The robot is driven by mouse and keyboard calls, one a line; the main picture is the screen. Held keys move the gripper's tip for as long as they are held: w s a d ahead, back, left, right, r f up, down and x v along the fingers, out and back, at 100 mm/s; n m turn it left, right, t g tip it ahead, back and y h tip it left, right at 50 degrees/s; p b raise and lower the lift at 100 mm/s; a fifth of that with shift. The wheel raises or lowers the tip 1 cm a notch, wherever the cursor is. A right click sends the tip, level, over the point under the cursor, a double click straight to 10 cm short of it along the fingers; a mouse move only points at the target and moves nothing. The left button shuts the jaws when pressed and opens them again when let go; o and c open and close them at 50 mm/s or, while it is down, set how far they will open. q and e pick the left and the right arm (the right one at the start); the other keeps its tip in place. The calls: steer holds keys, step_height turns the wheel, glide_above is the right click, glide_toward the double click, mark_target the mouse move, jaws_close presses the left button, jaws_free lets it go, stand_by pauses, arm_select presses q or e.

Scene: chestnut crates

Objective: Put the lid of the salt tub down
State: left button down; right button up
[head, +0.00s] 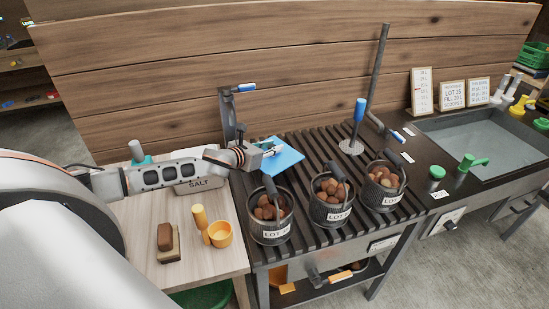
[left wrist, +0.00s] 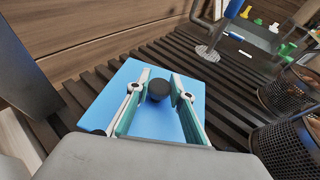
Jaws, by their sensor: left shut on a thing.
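The salt tub (head: 199,185) is a grey container marked SALT on the pale wooden side table, partly hidden behind my left arm. Its lid is a flat blue square (head: 284,156) with a dark round knob (left wrist: 158,88). My left gripper (head: 268,149) is shut on the knob, with one finger on each side of it in the left wrist view. The lid is over the left back part of the dark slatted bench, right of the tub. I cannot tell whether it touches the slats. My right gripper is not in view.
Several dark mesh buckets of chestnuts (head: 270,232) stand along the front of the slatted bench (head: 310,150). A post with a blue handle (head: 246,87) stands behind the lid.

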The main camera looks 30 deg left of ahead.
arm_select(q)
steer(key=shift+f+b, duration=0.3)
steer(key=shift+f, duration=1.45)
steer(key=shift+f, duration=0.2)
steer(key=c, duration=1.8)
jaws_free()
steer(key=shift+o, duration=0.2)
steer(key=shift+r, duration=0.3)
steer(key=v, duration=1)
steer(key=shift+s+f, duration=0.2)
steer(key=shift+v, duration=0.85)
